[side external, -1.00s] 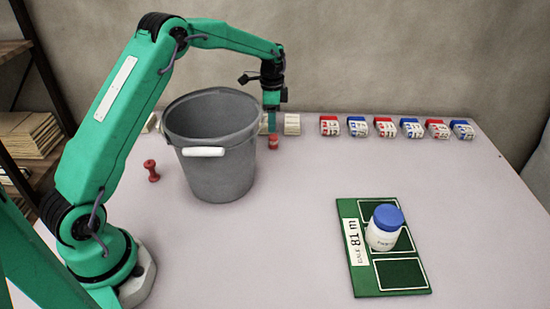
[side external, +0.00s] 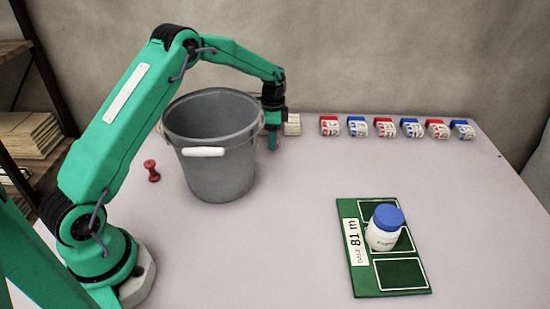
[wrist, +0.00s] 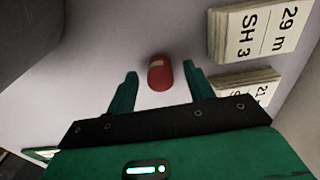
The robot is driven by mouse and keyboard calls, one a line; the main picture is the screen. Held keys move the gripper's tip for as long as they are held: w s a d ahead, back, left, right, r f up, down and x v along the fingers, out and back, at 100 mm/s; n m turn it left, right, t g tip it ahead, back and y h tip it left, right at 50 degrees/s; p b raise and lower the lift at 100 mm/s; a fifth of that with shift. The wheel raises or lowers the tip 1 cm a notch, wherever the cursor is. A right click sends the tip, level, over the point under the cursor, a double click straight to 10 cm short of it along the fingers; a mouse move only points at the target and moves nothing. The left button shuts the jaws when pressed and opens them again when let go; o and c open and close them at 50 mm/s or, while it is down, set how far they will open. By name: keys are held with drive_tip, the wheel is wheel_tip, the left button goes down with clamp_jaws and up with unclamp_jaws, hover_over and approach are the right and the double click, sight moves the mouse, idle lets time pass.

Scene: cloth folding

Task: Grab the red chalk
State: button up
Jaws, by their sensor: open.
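A short red cylinder with a pale patch, which I take as the red chalk (wrist: 159,78), lies on the table in the wrist view. My gripper (wrist: 160,88) is open, with one green finger on each side of it near the fingertips. Gaps show between the chalk and both fingers, so it is not gripped. In the side view my gripper (side external: 272,143) is low over the table, just right of the bucket, and hides the chalk there.
A grey bucket (side external: 215,165) stands close left of my gripper. Pale labelled blocks (wrist: 258,37) lie to the right in the wrist view. A red spool-shaped piece (side external: 152,171) lies left of the bucket. A green board (side external: 358,278) holds a white, blue-lidded jar (side external: 382,237). Several red and blue boxes line the back.

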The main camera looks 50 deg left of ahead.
drive_tip(key=shift+f, duration=0.65)
drive_tip(key=c, duration=1.1)
